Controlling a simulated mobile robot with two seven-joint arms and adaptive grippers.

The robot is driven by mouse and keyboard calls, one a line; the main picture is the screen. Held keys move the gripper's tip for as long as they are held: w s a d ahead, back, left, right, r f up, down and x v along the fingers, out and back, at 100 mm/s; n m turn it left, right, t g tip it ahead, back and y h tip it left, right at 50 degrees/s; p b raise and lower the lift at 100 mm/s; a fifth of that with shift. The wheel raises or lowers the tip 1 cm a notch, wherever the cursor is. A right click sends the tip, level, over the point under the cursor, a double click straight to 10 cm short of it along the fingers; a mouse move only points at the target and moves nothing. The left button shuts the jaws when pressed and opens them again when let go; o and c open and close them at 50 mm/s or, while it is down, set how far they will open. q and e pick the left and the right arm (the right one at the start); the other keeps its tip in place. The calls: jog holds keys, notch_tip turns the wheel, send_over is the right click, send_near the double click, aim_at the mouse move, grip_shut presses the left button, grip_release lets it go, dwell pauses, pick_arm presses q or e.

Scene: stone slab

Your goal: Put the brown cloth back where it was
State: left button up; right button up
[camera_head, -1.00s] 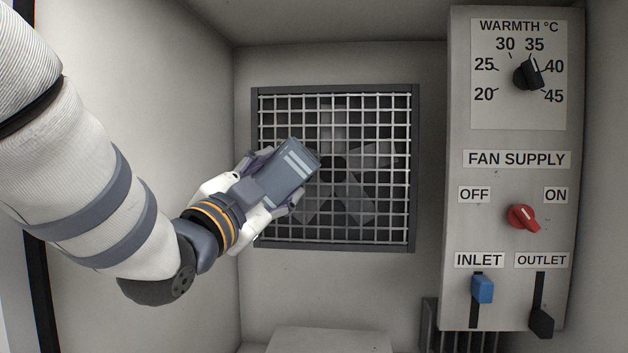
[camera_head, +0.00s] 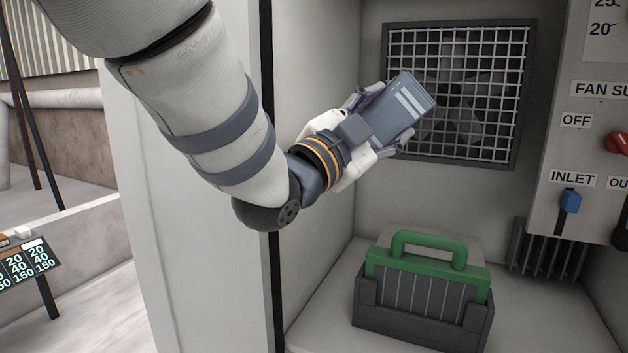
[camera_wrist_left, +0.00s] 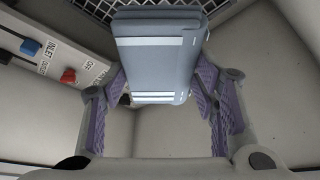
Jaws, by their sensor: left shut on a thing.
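No brown cloth can be made out in these views. My left gripper (camera_head: 392,116) is shut on a blue-grey box (camera_head: 405,108) with pale stripes, held tilted in the air before the fan grille. In the left wrist view the box (camera_wrist_left: 160,58) sits between the purple fingers (camera_wrist_left: 158,98). My right gripper is not in view.
A dark case (camera_head: 420,325) with a green handle (camera_head: 428,245) stands on the chamber floor below my left gripper. The fan grille (camera_head: 520,100) is on the back wall; the control panel (camera_head: 585,140) is at right. A number board (camera_head: 25,265) stands outside at left.

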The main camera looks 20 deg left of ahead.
pick_arm(q)
jog(key=s+a+f+m+g+h, duration=0.1)
jog(key=s+f, duration=0.4)
jog(key=f, duration=0.6)
jog(key=s+a+f+m+g+h, duration=0.2)
jog(key=s+f+m+g+h, duration=0.1)
jog(key=f, duration=0.7)
jog(key=s+a+f+m+g+h, duration=0.2)
jog(key=s+f+h, duration=0.4)
jog(key=f, duration=0.5)
jog(key=shift+s+f+m+g, duration=0.35)
jog(key=shift+s+g, duration=0.2)
jog(key=shift+g, duration=0.25)
jog(key=shift+a+r, duration=0.1)
jog(key=shift+r, duration=0.05)
jog(key=shift+m, duration=0.25)
